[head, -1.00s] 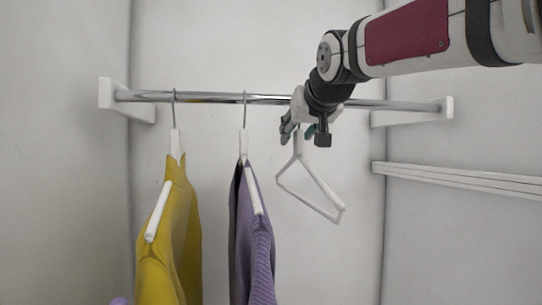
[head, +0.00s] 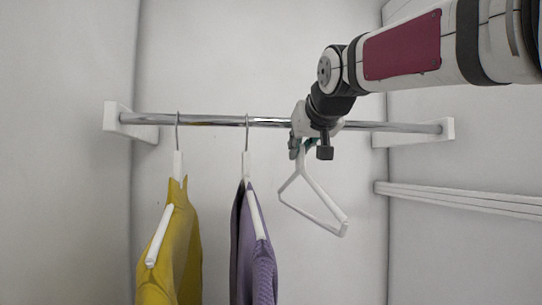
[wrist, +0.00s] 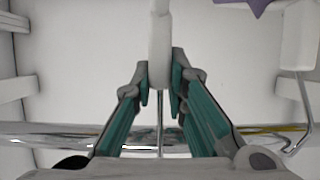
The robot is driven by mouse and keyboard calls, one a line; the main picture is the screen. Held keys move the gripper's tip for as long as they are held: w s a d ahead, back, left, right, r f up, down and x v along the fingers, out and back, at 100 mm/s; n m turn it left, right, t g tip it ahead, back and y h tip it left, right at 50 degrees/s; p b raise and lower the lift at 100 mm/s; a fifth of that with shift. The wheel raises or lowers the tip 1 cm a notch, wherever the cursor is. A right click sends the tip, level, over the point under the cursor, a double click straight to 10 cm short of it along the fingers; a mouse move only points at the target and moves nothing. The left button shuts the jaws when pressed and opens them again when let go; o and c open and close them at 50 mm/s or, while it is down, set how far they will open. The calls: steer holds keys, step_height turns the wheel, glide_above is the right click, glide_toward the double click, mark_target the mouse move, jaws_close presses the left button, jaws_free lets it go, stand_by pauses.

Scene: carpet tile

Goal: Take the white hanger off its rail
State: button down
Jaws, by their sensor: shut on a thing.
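The white hanger (head: 325,207) is bare and hangs tilted below my gripper in the head view. My gripper (wrist: 160,82) is shut on its white neck (wrist: 160,45), seen up close in the wrist view. In the head view my gripper (head: 303,148) is just below the rail (head: 215,120), a shiny metal bar. The thin metal hook (wrist: 160,125) runs from the neck to the rail in the wrist view. My wrist hides the hook's top in the head view, so I cannot tell whether it still rests on the rail.
A purple garment (head: 252,255) on a white hanger hangs left of my gripper, with a yellow garment (head: 170,260) further left. White brackets hold the rail ends. A white ledge (head: 460,197) runs along the right wall. Space right of the white hanger is clear.

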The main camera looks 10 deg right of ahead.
mark_target(314, 181)
steer(key=shift+r, duration=0.7)
steer(key=s, duration=0.1)
steer(key=s+f+b, duration=0.1)
steer(key=s, duration=0.1)
steer(key=shift+s, duration=0.3)
steer(key=s+f+b, duration=0.1)
steer(key=f, duration=0.1)
steer(key=f+b, duration=0.1)
steer(key=f, duration=0.2)
steer(key=s+f+b, duration=0.1)
steer(key=f, duration=0.2)
steer(key=shift+s+f, duration=0.2)
steer(key=shift+s, duration=0.15)
steer(key=s, duration=0.5)
steer(key=s+b, duration=0.1)
steer(key=s, duration=0.9)
steer(key=shift+s+f, duration=0.15)
steer(key=shift+f, duration=0.2)
